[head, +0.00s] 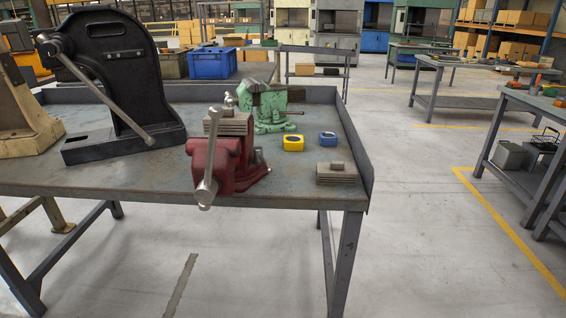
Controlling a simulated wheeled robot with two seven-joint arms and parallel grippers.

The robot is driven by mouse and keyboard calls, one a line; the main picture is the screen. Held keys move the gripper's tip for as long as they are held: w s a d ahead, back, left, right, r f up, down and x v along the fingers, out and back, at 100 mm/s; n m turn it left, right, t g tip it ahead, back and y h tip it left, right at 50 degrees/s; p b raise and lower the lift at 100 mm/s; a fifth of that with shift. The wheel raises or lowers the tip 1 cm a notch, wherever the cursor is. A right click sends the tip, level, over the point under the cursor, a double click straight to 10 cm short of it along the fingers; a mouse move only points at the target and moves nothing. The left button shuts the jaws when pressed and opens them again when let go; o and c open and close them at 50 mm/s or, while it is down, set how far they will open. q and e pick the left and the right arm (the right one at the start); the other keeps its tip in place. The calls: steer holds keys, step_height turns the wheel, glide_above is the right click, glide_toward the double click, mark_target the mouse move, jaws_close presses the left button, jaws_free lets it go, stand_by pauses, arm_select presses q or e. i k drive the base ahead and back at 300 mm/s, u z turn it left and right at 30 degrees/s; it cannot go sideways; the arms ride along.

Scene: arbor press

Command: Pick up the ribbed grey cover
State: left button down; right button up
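A ribbed grey cover (337,176) with a small raised knob on top lies flat on the metal workbench (110,178), near its front right corner. A similar ribbed grey piece (229,124) with a knob sits at the top of the red vise (224,160); I cannot tell whether it rests on the vise or is held in its jaws. Neither of my grippers is in view.
A yellow block (293,144) and a blue block (327,139) lie behind the cover. A green vise (268,108) stands farther back. A black arbor press (115,75) fills the bench's left side. A raised lip (357,150) edges the bench's right. Floor to the right is open.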

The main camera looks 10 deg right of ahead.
mark_target(333, 173)
steer(key=k, duration=0.5)
steer(key=z, duration=1.35)
steer(key=i, duration=1.15)
steer(key=u, duration=1.5)
